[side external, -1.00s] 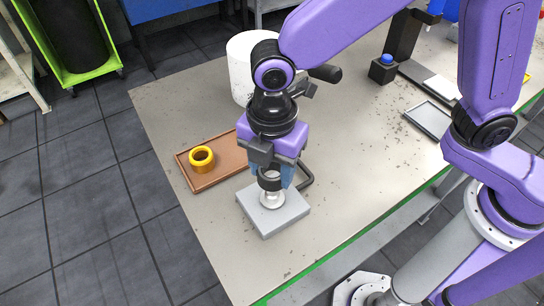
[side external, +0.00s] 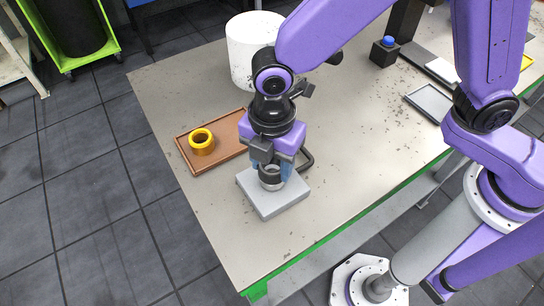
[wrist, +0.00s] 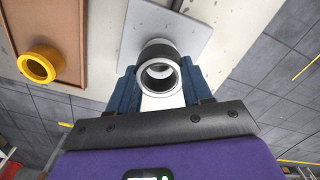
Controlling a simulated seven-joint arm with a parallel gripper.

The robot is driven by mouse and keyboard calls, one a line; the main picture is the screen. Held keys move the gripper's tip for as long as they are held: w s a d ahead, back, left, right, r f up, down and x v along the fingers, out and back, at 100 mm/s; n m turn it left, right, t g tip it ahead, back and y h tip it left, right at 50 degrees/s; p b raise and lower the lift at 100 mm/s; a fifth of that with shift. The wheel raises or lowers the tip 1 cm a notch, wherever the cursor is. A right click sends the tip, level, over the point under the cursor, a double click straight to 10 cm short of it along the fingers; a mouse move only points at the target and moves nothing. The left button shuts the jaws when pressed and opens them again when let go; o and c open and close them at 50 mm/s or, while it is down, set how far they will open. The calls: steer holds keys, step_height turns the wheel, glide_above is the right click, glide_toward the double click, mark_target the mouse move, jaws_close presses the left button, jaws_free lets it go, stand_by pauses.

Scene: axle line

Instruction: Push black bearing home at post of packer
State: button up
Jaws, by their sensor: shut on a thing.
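The black bearing (side external: 271,171) is a dark ring between the fingers of my gripper (side external: 272,177), which is shut on it. It also shows in the wrist view (wrist: 158,52), between the blue fingers. A silvery post (side external: 271,185) stands upright on a square grey plate (side external: 288,203). The bearing sits at the upper part of the post, seemingly around it, with silvery metal showing below. In the wrist view, a pale ring shows beyond the bearing above the plate (wrist: 192,40). The fingers partly hide the fit, so the seating depth cannot be told.
A brown tray (side external: 228,157) with a yellow ring (side external: 201,141) lies left of the plate. A white cylinder (side external: 248,52) stands behind. A grey tray (side external: 429,103) and a black block with a blue top (side external: 384,52) are at right. The table front is clear.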

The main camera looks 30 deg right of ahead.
steer(key=shift+f, duration=1.25)
steer(key=o, duration=1.3)
step_height(320, 180, up, 17)
steer(key=shift+r, duration=0.2)
steer(key=s+d+f+m, duration=0.2)
steer(key=s+d+m, duration=0.1)
steer(key=d, duration=0.6)
steer(key=s+d+f+m, duration=0.2)
steer(key=s+d+m, duration=0.2)
steer(key=d, duration=0.6)
steer(key=s+d+f+m, duration=0.3)
steer(key=s+d+m, duration=0.1)
steer(key=d, duration=0.5)
steer(key=shift+s+d+f, duration=0.1)
steer(key=shift+s+d, duration=0.3)
steer(key=shift+s, duration=0.4)
